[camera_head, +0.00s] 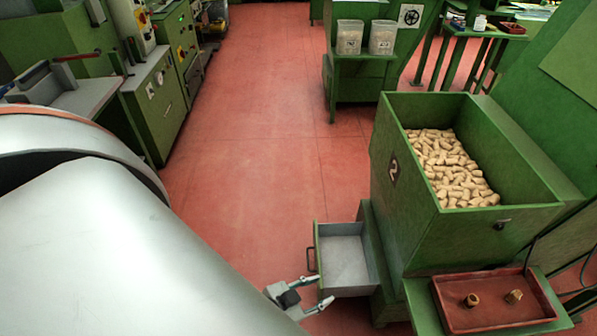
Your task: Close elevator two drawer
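The elevator two drawer (344,258) is a grey, empty drawer with a green front. It is pulled out to the left from the base of the green elevator hopper (385,170) marked "2". A dark handle (310,260) is on the drawer's front. My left gripper (323,290) is at the drawer's near front corner, below the handle in the picture. Its two fingers are apart with nothing between them. I cannot tell whether it touches the drawer. My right gripper is out of view.
The hopper holds many cork stoppers (450,170). A red tray (495,300) with two corks stands in front of it. Green machines (155,100) line the left side. A stand with two clear bins (350,37) is at the back. The red floor (250,150) between is clear.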

